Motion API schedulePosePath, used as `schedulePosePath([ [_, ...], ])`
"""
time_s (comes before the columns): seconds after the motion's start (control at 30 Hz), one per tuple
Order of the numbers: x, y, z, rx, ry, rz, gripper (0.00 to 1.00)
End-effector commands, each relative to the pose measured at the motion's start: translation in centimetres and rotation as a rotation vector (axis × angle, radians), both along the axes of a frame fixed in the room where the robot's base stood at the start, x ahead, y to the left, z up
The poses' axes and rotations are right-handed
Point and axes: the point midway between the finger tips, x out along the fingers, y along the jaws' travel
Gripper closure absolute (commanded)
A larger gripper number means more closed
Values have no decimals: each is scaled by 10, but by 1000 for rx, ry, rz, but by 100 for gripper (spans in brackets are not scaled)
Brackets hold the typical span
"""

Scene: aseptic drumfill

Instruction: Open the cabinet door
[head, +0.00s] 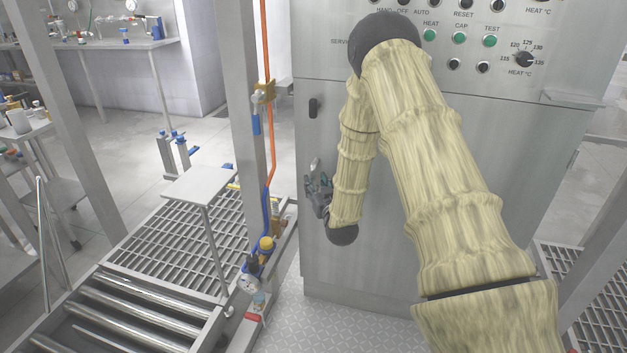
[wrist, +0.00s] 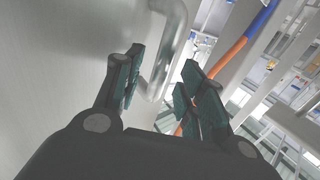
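The cabinet door (head: 420,220) is a large grey metal panel below the control panel, and it looks closed. A metal bar handle (wrist: 166,55) stands out from the grey surface in the wrist view. Its upper part also shows in the head view (head: 316,165), near the door's left edge. My gripper (head: 318,190) is at this handle, low on the left of the door. In the wrist view my gripper (wrist: 162,78) is open, with the handle's lower end showing between its two fingertips. I cannot tell whether either finger touches it.
A small black latch (head: 314,108) sits higher on the door. A control panel (head: 460,40) with buttons and dials is above. A grey post (head: 245,110) with an orange pipe (head: 267,120) stands close left. A roller conveyor (head: 140,310) lies lower left.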

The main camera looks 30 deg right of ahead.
Motion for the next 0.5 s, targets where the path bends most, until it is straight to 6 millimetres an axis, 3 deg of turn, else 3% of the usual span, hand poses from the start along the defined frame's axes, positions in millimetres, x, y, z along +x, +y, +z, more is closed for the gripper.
schedulePosePath([
  [0.2, 24, -6, -1, 0, 0, 0, 60],
  [0.5, 32, -9, 0, 0, 1, 0, 60],
])
